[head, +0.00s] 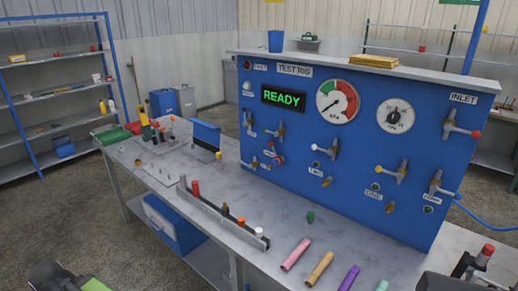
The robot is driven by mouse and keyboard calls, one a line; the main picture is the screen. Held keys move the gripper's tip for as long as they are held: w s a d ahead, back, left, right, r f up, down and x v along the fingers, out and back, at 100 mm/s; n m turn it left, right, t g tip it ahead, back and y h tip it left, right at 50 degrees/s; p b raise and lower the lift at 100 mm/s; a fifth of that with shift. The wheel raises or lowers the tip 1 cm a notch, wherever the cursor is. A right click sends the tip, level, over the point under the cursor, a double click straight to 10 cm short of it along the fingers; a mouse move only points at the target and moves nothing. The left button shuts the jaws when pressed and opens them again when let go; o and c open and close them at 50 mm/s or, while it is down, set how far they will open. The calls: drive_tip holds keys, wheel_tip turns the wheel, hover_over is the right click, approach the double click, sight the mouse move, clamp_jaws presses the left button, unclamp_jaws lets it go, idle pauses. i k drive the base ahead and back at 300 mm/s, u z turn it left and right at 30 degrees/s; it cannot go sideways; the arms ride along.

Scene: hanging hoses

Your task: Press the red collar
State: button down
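Several red parts show in the head view, and I cannot tell which one is the collar. A red ring or handle (279,158) sits on a small valve at the lower left of the blue panel (330,170). A red knob (476,133) ends the lever under the INLET label. A red-topped cylinder (196,187) stands in the rail on the bench. Another red-topped piece (487,250) shows at the lower right beside dark parts. I cannot make out my gripper clearly or tell whether those dark parts belong to it.
The panel display reads READY. Pink (296,254), tan (319,269) and purple (349,279) cylinders lie on the bench's front. A metal rail (222,214) with upright pieces stands left of them. Blue shelving (60,90) is at far left. The bench middle is mostly clear.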

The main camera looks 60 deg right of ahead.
sight(271, 144)
drive_tip(key=u, duration=0.05)
drive_tip(key=k, duration=0.35)
drive_tip(key=z, duration=0.7)
drive_tip(key=i, duration=1.75)
drive_tip(key=u, duration=0.5)
